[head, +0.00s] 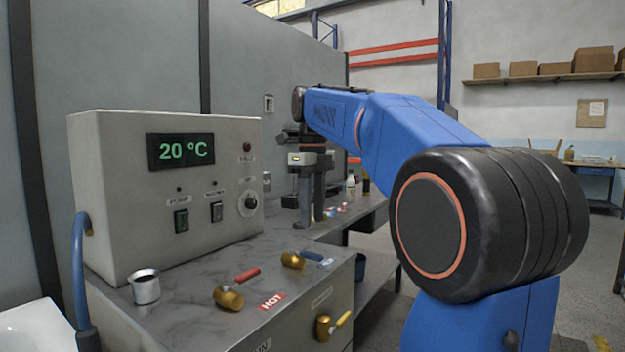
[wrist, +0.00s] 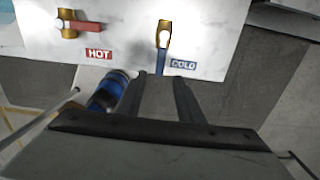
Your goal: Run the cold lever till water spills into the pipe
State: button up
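The cold valve (head: 293,260) is a brass fitting with a blue lever (head: 312,256) on the grey worktop. In the wrist view the blue lever (wrist: 160,60) points toward my gripper, beside the COLD label (wrist: 184,64). My gripper (head: 311,220) points down over the worktop behind the valve in the head view. In the wrist view its two fingers (wrist: 160,84) are apart with nothing held, their tips close to the lever's end; contact cannot be told. A short open metal cylinder (head: 145,288), perhaps the pipe, stands before the control box. No water shows.
The hot valve (head: 230,298) with its red lever and HOT label (head: 271,301) is nearer. A yellow-handled valve (head: 326,328) juts from the front panel. The control box (head: 175,190) reads 20 °C. A blue hose (head: 78,270) and white shell (head: 35,330) are left.

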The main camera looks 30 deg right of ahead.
notch_tip(320, 180, up, 9)
jog(key=shift+f, duration=0.2)
dwell(7.4)
